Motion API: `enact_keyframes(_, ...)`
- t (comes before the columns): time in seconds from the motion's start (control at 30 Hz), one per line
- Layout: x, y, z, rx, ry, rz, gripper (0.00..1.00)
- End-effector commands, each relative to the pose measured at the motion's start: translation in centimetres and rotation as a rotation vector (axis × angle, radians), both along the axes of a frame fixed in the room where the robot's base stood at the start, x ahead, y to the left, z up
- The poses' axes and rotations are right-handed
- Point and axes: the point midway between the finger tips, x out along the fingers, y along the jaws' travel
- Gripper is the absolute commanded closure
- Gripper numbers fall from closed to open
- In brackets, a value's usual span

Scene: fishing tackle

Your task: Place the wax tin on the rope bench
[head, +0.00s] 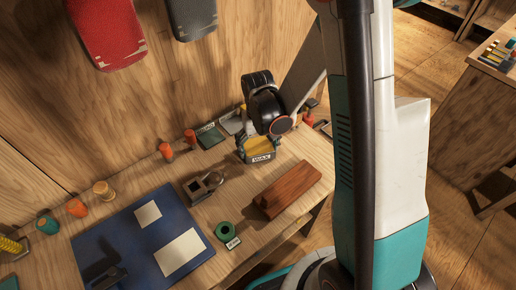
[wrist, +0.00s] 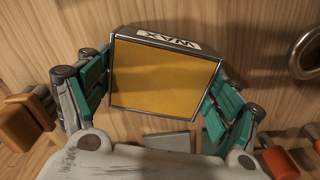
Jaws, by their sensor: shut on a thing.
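The wax tin (head: 262,157) is a yellow-topped box with a white "WAX" label. My gripper (head: 257,146) is shut on it at the back of the near wooden bench (head: 155,190). In the wrist view the tin (wrist: 165,75) fills the space between the two teal finger pads of my gripper (wrist: 160,88), one on each side. I cannot tell whether the tin touches the bench top or is just above it. Another wooden bench (head: 488,82) stands at the far right, partly cut off. No label shows which one is the rope bench.
Open floor lies between the benches.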

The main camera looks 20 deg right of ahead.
Motion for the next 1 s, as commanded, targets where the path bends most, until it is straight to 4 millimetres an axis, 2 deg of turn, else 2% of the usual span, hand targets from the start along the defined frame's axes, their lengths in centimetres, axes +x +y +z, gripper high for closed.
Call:
enact_keyframes(0.37, 0.00, 0.00, -0.54, 0.000, 0.000, 0.000, 0.56)
enact_keyframes(0.4, 0.00, 0.00, -0.60, 0.000, 0.000, 0.000, 0.15)
enact_keyframes(0.47, 0.01, 0.00, -0.51, 0.000, 0.000, 0.000, 0.01)
enact_keyframes(1.0, 0.00, 0.00, -0.03, 0.000, 0.000, 0.000, 0.00)
